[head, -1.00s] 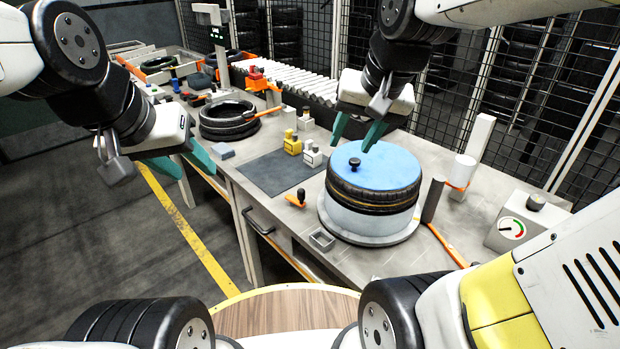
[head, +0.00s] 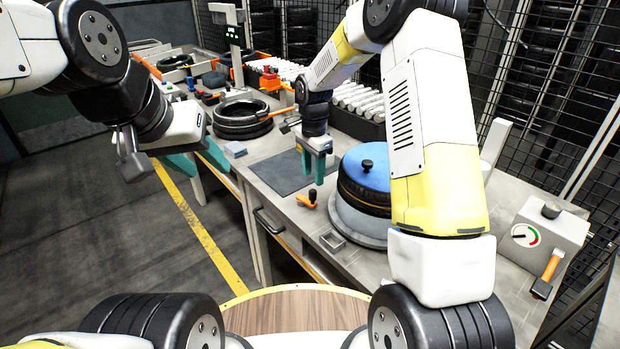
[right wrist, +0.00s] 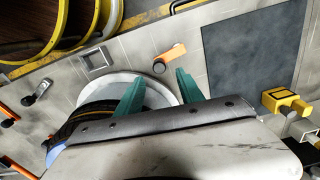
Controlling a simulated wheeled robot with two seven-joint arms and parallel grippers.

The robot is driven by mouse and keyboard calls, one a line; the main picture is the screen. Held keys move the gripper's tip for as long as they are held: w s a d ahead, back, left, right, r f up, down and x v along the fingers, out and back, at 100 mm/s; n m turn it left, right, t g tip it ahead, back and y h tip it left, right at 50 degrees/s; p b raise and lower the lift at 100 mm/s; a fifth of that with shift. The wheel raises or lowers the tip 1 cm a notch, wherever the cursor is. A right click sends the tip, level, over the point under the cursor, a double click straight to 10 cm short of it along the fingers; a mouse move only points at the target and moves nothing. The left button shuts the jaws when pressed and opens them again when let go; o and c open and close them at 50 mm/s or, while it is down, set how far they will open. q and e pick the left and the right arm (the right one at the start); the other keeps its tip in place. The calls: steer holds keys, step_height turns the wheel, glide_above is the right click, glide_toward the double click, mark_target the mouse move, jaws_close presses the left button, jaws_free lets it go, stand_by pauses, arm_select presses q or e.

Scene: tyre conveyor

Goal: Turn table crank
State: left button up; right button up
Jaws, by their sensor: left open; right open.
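The table crank (head: 306,201) is a short orange arm with a dark upright knob, on the table's front side left of the turntable (head: 362,228). It also shows in the right wrist view (right wrist: 172,54), its knob just beyond and between the fingertips. My right gripper (head: 313,181) is open and empty, fingers pointing down, above and slightly behind the crank, apart from it as far as I can tell. A tyre with a blue top disc (head: 368,168) sits on the turntable, partly hidden by my right arm. My left gripper (head: 216,190) is open and empty, left of the table.
A dark mat (head: 280,172) lies behind the crank. A small square tray (head: 332,240) sits in front of the turntable. Another tyre (head: 242,118) lies farther back, near a roller conveyor (head: 358,101). A gauge box (head: 545,235) stands at right.

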mark_target(313, 190)
step_height(313, 190, down, 7)
steer(key=shift+f, duration=0.15)
stand_by(0.4)
jaws_close()
